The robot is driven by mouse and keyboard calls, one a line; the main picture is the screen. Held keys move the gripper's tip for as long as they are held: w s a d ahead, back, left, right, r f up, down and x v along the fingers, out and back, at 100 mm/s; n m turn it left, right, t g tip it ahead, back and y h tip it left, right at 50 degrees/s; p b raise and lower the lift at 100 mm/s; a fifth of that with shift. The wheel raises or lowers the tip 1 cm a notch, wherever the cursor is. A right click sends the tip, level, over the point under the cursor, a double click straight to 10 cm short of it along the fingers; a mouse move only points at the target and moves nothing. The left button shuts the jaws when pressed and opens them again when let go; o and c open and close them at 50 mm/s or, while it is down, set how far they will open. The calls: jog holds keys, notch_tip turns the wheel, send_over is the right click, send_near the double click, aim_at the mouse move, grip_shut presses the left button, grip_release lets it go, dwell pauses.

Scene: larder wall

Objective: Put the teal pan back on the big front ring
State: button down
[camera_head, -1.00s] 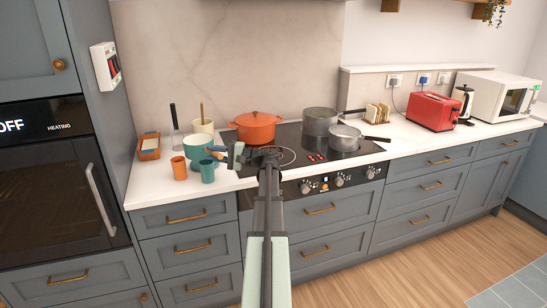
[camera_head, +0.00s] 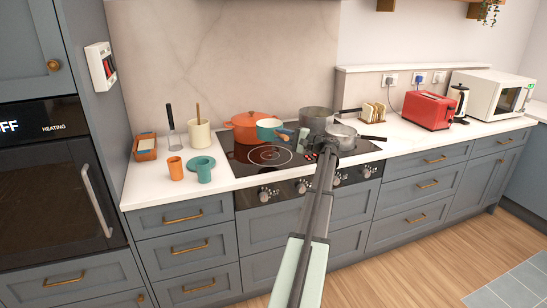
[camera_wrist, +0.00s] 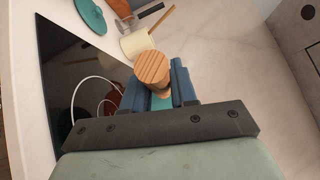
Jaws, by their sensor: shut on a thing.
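The teal pan (camera_head: 269,127) has a wooden handle (camera_head: 284,137) and is held up over the hob, overlapping the orange pot in the head view. My gripper (camera_head: 304,140) is shut on its handle, whose wooden end (camera_wrist: 152,68) shows between the blue fingers in the wrist view. Most of the pan is hidden there. The big front ring (camera_head: 268,155) is bare, at the left front of the hob. The pan is behind and above it in the head view.
The orange pot (camera_head: 246,122) stands at the back left of the hob. A tall grey pot (camera_head: 316,119) and a grey pan (camera_head: 341,133) stand on the right. A teal lid (camera_head: 203,161), an orange mug (camera_head: 175,168) and a teal mug (camera_head: 204,174) are on the left counter.

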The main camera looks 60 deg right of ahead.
notch_tip(320, 180, down, 10)
jog(key=shift+r, duration=0.15)
jog(key=c, duration=0.9)
grip_release()
jog(key=shift+s, duration=0.1)
jog(key=s, duration=0.8)
jog(key=s+f, duration=0.1)
jog(key=s, duration=0.2)
jog(key=shift+s+d, duration=0.2)
jog(key=shift+s, duration=0.2)
